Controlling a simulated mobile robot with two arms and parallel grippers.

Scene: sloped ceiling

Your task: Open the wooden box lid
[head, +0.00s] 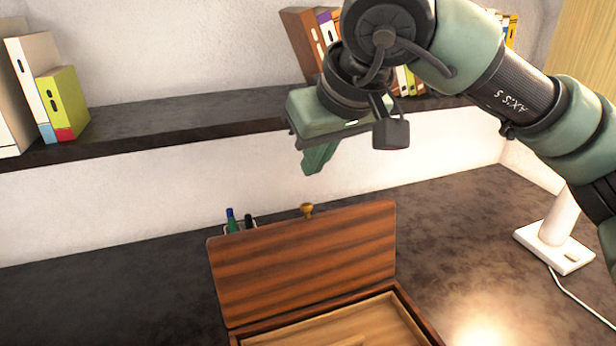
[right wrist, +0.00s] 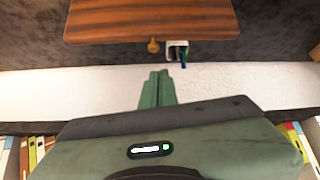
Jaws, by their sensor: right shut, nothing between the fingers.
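The wooden box (head: 412,318) stands on the dark desk at the bottom of the head view. Its reddish-brown lid (head: 305,262) is raised and leans back, and part of the pale interior shows. A small brass knob (head: 307,210) sticks out at the lid's top edge. In the right wrist view the lid (right wrist: 150,20) is at the top, with the knob (right wrist: 153,46) at its edge. My right gripper (head: 318,158) is shut and empty, above the knob and apart from it. Its closed fingers also show in the right wrist view (right wrist: 156,88). My left gripper is out of view.
A pen holder with pens (head: 236,222) stands behind the lid. A dark shelf (head: 170,122) with books (head: 62,103) runs along the wall behind my right gripper. A white lamp base (head: 556,246) with a cable stands at the right. The desk left of the box is clear.

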